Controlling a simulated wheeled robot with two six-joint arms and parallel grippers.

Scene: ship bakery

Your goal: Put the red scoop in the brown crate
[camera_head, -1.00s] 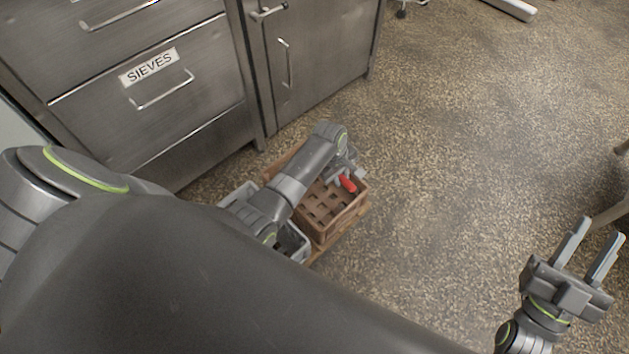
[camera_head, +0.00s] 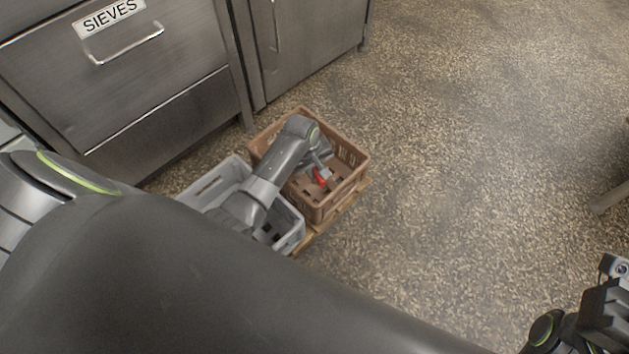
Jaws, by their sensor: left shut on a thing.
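The red scoop (camera_head: 320,179) shows as a small red piece over the inside of the crate. My left gripper (camera_head: 321,171) is shut on it; my arm hides much of the gripper and part of the crate's near left side. I cannot tell whether the scoop touches the crate bottom. Part of my right arm shows at the lower right edge; its fingertips are out of the picture.
A grey crate (camera_head: 294,238) stands right beside the brown crate, partly under my left arm. The wooden base (camera_head: 345,205) sticks out at the right. Steel cabinets with a SIEVES drawer (camera_head: 125,60) stand behind. The speckled floor (camera_head: 450,150) to the right is clear.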

